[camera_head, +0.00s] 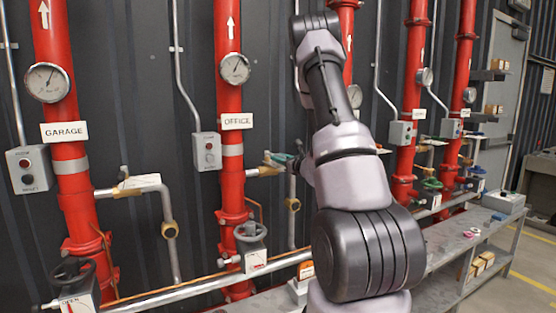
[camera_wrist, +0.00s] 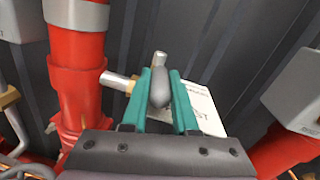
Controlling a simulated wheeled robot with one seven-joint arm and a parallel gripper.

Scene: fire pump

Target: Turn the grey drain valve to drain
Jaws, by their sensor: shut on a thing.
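The grey drain valve's rounded handle (camera_wrist: 160,90) shows in the wrist view between the two teal fingers of my gripper (camera_wrist: 160,73). The fingers are shut on it. A short metal pipe (camera_wrist: 118,82) with a brass end runs from the red riser to the valve, and a metal stub sticks up just beyond the fingertips. The valve body is mostly hidden by the fingers. In the head view my gripper (camera_head: 281,158) is at the side branch of the red OFFICE riser (camera_head: 231,110), and my arm hides part of it.
A white sign (camera_wrist: 205,108) is behind the right finger, partly covered. The red GARAGE riser (camera_head: 60,130) has a similar branch at left. A grey control box (camera_head: 207,151) is close by the OFFICE riser. More red risers and a grey bench (camera_head: 450,245) are at right.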

